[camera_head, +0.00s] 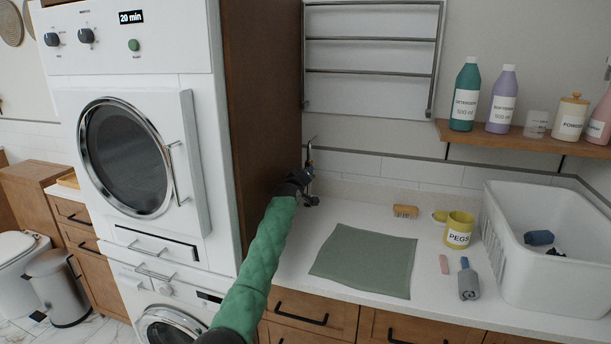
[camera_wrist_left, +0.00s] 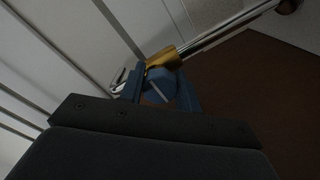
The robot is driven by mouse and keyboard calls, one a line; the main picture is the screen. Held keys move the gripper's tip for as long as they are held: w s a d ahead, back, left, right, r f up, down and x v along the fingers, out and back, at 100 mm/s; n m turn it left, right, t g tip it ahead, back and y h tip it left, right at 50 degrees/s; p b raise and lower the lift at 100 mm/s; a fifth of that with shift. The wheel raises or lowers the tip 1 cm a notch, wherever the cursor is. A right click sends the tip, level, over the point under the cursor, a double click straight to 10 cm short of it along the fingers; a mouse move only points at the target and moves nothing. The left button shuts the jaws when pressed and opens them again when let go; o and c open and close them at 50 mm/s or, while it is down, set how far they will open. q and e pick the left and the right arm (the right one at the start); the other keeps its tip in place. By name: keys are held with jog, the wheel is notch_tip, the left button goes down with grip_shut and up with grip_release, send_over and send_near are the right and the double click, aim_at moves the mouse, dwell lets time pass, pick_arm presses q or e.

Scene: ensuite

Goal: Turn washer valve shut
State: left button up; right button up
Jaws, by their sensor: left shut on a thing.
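The washer valve shows in the left wrist view as a brass body (camera_wrist_left: 163,58) on a metal pipe (camera_wrist_left: 215,35), with a blue round handle (camera_wrist_left: 160,84) bearing a pale line. My left gripper (camera_wrist_left: 160,95) is shut on this handle, one finger on each side. In the head view my left gripper (camera_head: 304,186) is at the back wall, beside the wooden side panel of the washer tower. A thin upright pipe (camera_head: 309,153) rises there; the valve itself is mostly hidden by the gripper. My right gripper is not in view.
The white stacked machines (camera_head: 140,150) and brown side panel (camera_head: 258,110) stand close left of my arm. A towel rack (camera_head: 370,70) hangs above. The counter holds a green cloth (camera_head: 366,260), brush (camera_head: 405,211), pegs pot (camera_head: 459,230) and white basin (camera_head: 550,280).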

pick_arm(q)
jog(key=shift+f, duration=0.25)
jog(key=o, duration=1)
jog(key=shift+r, duration=0.15)
jog(key=shift+c, duration=0.2)
jog(key=shift+s+a, duration=0.1)
jog(key=shift+s, duration=0.3)
jog(key=b+v, duration=0.1)
jog(key=v, duration=0.6)
jog(key=shift+b, duration=0.3)
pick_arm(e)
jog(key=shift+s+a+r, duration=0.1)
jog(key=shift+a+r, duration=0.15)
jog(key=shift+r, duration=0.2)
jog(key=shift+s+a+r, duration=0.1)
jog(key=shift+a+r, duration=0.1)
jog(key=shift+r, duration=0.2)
